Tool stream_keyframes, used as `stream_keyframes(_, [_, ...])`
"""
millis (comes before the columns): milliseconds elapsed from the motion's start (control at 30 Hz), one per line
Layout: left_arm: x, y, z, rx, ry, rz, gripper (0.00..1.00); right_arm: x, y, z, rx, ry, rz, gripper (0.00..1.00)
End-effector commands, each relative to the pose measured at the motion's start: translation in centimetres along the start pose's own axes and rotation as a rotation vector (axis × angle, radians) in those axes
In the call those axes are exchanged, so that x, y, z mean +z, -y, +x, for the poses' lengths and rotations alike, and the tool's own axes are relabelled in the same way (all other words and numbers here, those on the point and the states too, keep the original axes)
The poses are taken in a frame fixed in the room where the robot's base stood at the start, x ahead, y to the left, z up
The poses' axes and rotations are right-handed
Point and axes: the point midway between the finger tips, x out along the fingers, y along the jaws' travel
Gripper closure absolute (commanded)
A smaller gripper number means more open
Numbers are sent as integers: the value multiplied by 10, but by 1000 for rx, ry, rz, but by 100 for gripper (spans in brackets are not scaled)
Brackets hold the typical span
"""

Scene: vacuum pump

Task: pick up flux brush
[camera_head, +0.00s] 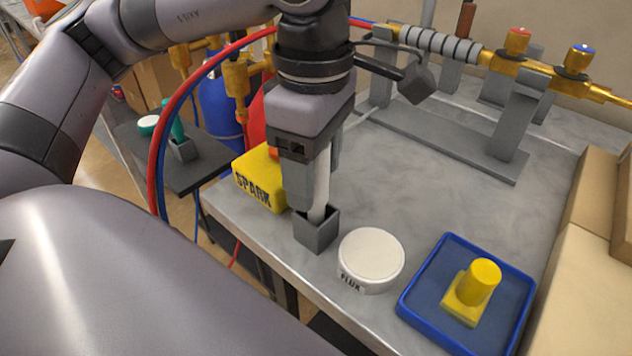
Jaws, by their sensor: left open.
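The flux brush (320,188) shows as a pale, upright handle standing in a small dark grey square holder (316,232) near the table's front edge. Its lower end is hidden inside the holder. My left gripper (315,180) points down over the holder, with its open fingers on either side of the handle. The upper end of the handle is hidden by the gripper body. I cannot tell whether the fingers touch the handle. My right gripper is not in view.
A white round flux tub (371,257) sits close right of the holder. A yellow spark box (259,178) is close left. A blue tray (409,308) holds a yellow part (474,290). A grey torch stand (450,138) spans the back; cardboard boxes (590,290) line the right edge.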

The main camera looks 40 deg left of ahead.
Motion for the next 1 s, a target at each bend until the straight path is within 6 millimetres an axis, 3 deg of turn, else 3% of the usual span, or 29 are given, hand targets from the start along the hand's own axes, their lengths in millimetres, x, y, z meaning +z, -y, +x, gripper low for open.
stream_keyframes(100, [0, 0, 12, -1, 1, 1, 39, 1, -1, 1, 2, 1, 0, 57])
stream_keyframes(367, [0, 0, 14, 0, 2, 0, 39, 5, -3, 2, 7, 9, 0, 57])
stream_keyframes(500, [0, 0, 14, 0, 2, 0, 85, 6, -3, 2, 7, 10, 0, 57])
stream_keyframes(567, [0, 0, 14, 0, 2, 0, 100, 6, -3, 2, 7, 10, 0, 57])
stream_keyframes(1000, [1, 0, 5, 0, 3, 0, 100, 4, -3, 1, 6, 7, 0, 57])
